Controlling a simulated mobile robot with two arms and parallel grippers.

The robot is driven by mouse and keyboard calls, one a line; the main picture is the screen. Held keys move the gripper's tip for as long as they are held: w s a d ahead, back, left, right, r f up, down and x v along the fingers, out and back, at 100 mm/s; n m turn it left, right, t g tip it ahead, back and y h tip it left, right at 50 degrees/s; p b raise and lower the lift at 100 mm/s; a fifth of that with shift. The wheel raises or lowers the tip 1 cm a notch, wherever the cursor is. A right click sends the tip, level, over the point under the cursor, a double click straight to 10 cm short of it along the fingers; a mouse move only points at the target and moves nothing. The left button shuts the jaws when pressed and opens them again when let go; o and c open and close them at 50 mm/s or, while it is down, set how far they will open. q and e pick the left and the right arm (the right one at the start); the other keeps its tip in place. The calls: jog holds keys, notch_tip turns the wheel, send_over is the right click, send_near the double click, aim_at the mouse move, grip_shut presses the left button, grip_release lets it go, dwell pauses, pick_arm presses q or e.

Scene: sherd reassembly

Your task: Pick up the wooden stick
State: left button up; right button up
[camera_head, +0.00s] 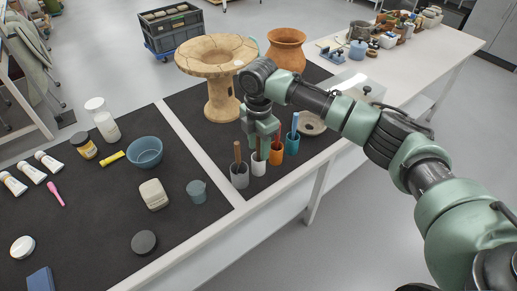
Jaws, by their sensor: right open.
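A brown wooden stick (237,152) stands nearly upright in a grey cup (239,178). A darker thin stick (258,154) stands in the white cup (258,166) beside it. My right gripper (262,138) points down above the row of cups, open, over the white cup and just right of the brown stick. Whether its fingers touch any stick cannot be told. My left gripper is not in view.
An orange cup (276,154) and a blue cup (292,144) with sticks stand to the right. A large pieced-together stand (220,98) and a clay pot (287,50) are behind. A blue bowl (145,152) and a dark blue-grey cup (196,192) lie left.

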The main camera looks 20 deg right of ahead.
grip_shut()
dwell(0.3)
notch_tip(320, 180, up, 20)
dwell(0.5)
